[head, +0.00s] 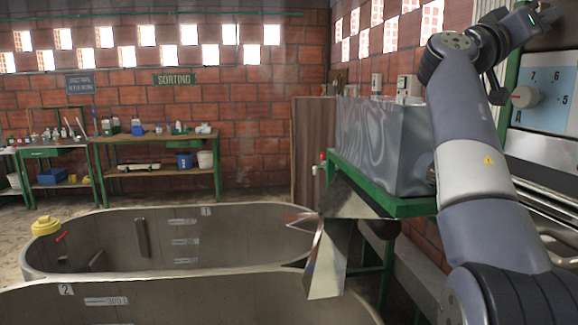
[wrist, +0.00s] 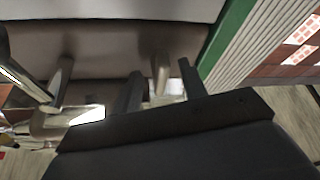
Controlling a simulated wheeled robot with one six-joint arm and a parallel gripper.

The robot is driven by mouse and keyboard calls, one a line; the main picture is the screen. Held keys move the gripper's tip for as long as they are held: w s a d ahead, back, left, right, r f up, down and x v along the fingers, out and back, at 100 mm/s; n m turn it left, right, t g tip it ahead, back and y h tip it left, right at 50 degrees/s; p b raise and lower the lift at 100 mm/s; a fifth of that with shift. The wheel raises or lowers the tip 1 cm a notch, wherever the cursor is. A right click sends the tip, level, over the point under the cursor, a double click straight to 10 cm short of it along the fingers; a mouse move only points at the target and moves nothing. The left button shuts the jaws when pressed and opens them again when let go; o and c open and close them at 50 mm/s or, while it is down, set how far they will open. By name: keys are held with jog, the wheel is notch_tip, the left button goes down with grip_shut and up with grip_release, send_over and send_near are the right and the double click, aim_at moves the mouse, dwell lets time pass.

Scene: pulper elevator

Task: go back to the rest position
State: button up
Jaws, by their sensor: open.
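My gripper (wrist: 160,70) shows in the wrist view as two dark fingers standing apart on a dark body, with nothing held between them. In the head view my arm rises along the right side, bends at the top and reaches toward the panel at the upper right. The fingers are hard to make out there. In the wrist view, pale and brown surfaces and a green edge lie beyond the fingers. I cannot tell from these frames whether the fingers touch anything.
A control panel with a dial (head: 525,97) is close to my arm at right. A grey metal hopper (head: 385,145) stands on a green frame (head: 400,207). Oval tanks (head: 110,240) fill the foreground. Workbenches (head: 155,137) line the far brick wall.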

jog(key=n+t+p, duration=0.1)
jog(key=n, duration=0.1)
jog(key=n+t+y+p, duration=0.1)
jog(key=n, duration=0.2)
jog(key=shift+s+r, duration=0.15)
dwell(0.3)
